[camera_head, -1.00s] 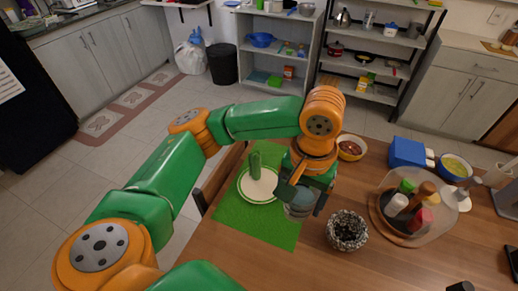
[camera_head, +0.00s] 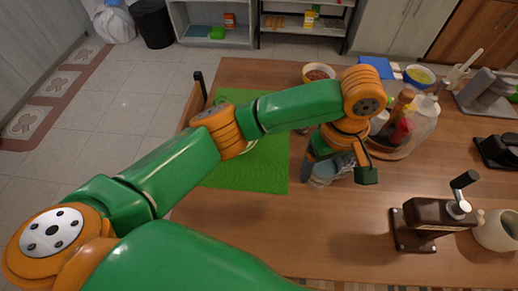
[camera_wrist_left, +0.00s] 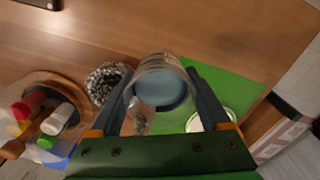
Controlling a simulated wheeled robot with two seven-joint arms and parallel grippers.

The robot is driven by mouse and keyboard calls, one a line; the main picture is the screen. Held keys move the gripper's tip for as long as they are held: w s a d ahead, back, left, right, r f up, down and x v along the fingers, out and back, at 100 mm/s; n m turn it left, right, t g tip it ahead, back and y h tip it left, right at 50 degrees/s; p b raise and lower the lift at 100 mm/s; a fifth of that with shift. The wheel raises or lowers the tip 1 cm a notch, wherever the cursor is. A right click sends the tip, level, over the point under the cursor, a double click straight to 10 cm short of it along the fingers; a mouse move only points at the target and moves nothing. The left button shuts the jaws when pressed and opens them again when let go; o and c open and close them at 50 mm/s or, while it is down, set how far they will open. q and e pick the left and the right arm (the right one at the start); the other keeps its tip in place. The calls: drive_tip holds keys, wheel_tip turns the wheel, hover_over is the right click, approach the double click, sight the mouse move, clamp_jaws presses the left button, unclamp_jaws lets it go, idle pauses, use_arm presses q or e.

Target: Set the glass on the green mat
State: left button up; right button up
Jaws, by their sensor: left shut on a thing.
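The glass (camera_head: 322,172) is clear with a bluish tint. My left gripper (camera_head: 340,172) is shut on it, in the head view just right of the mat's right edge. In the left wrist view the glass (camera_wrist_left: 158,82) sits between the two fingers, its round end facing the camera. The green mat (camera_head: 262,165) lies on the wooden table, partly covered by my left arm. It also shows in the left wrist view (camera_wrist_left: 228,85), right of the glass, with part of a white plate (camera_wrist_left: 222,117) on it. My right gripper is not in view.
A dark patterned bowl (camera_wrist_left: 103,82) stands left of the glass in the left wrist view. A round tray with several bottles (camera_head: 400,150) stands to the right. A brown cranked device (camera_head: 432,218) stands nearer. An orange-rimmed bowl (camera_head: 318,72) is at the back.

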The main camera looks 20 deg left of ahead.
use_arm(q)
drive_tip(key=w+a+f, duration=0.1)
drive_tip(key=a+f, duration=0.2)
drive_tip(key=a, duration=0.1)
drive_tip(key=w+a+f, duration=0.1)
drive_tip(key=a+f, duration=0.2)
drive_tip(key=a, duration=0.1)
drive_tip(key=w+a+f, duration=0.1)
drive_tip(key=a+f, duration=0.2)
drive_tip(key=a, duration=0.1)
drive_tip(key=shift+f+b, duration=0.1)
drive_tip(key=shift+b, duration=0.25)
wheel_tip(320, 180, down, 2)
drive_tip(key=shift+f, duration=0.5)
drive_tip(key=shift+f, duration=0.1)
drive_tip(key=o, duration=1.6)
drive_tip(key=shift+c, duration=0.2)
